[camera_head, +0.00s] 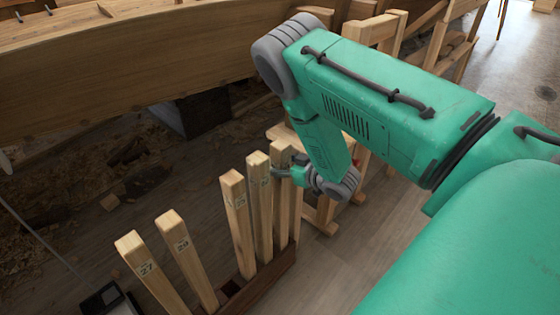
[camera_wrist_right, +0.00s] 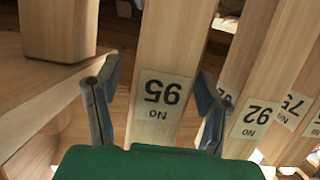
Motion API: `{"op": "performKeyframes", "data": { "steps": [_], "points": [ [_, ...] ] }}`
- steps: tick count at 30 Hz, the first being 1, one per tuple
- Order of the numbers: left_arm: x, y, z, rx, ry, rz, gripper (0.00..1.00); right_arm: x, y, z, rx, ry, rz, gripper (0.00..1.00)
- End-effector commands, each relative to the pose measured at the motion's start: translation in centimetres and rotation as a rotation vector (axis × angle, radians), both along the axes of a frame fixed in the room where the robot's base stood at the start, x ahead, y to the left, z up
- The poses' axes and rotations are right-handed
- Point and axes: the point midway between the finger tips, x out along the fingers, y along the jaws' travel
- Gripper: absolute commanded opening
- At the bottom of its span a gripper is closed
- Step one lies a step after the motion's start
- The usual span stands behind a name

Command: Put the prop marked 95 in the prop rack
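The prop marked 95 (camera_wrist_right: 162,95) is a pale wooden post with a label that reads upside down in the right wrist view. It stands upright at the far end of a row of posts in the head view (camera_head: 284,205). My right gripper (camera_wrist_right: 158,70) has its two fingers apart, one on each side of this prop. A gap shows at the left finger; contact at the right finger is unclear. In the head view the right gripper (camera_head: 285,172) is at the post's upper part. The dark wooden prop rack (camera_head: 284,262) is low under the row; the posts' feet are mostly hidden. My left gripper is out of view.
Beside it stand props marked 92 (camera_wrist_right: 258,112) and 75 (camera_wrist_right: 292,106). Two more props, one marked 27 (camera_head: 150,275), lean at the near end, with an open space after them. A plank hull (camera_head: 130,65) lies behind. Wooden trestles (camera_head: 385,40) stand behind my arm.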

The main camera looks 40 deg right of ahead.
Motion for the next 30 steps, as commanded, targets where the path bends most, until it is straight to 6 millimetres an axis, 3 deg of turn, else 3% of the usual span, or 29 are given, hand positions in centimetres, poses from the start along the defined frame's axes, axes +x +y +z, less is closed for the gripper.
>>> {"op": "performKeyframes", "data": {
  "steps": [8,22,30],
  "points": [
    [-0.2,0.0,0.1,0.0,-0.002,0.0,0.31,-0.7,-0.1,0.0,0.001,0.004,0.0,0.63],
    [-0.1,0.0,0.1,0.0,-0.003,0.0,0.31,-9.3,-0.9,2.6,0.002,0.005,-0.003,0.63],
    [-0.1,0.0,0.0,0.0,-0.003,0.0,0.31,-11.3,-1.0,3.3,0.001,0.003,0.0,0.63]
  ]
}}
